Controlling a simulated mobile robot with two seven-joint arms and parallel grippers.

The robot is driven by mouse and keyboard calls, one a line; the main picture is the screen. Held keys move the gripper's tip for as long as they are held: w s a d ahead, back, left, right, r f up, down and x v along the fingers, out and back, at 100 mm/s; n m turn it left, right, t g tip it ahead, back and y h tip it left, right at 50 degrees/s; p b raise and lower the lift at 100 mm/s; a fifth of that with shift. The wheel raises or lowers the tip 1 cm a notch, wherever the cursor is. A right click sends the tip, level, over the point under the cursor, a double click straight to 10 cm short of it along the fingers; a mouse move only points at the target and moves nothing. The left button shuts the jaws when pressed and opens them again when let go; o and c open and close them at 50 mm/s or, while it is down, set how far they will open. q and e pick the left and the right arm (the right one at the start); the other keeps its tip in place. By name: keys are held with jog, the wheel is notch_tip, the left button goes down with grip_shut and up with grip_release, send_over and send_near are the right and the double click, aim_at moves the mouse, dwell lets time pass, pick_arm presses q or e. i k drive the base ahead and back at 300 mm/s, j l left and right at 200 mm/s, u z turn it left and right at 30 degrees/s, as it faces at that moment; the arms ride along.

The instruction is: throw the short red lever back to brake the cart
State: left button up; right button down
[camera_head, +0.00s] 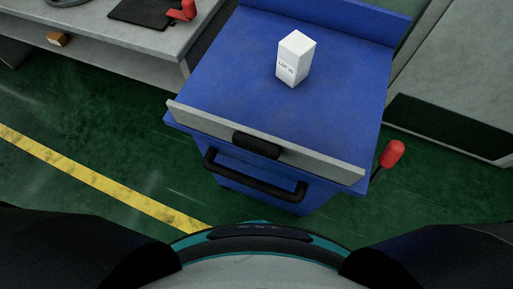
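The short red lever (391,153) sticks out at the right side of the blue cart (235,85), low near its front right corner. Its red grip is tilted up and to the right; its lower end is hidden behind the cart's edge. Neither of my grippers shows in the head view. Only dark parts of my arms are seen at the lower left and lower right corners, well apart from the lever.
A white box (295,59) stands on the cart top. A grey front panel with a black latch (256,145) and a black handle bar (255,178) face me. A grey bench (130,45) stands at left, a grey cabinet (465,75) at right. Green floor is clear at left.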

aim_at(395, 149)
jog(key=k+l+z, duration=0.1)
jog(key=z, duration=0.3)
jog(key=k+l+z, duration=0.1)
jog(key=z, duration=0.3)
jog(key=l+z, duration=0.1)
jog(key=z, duration=0.3)
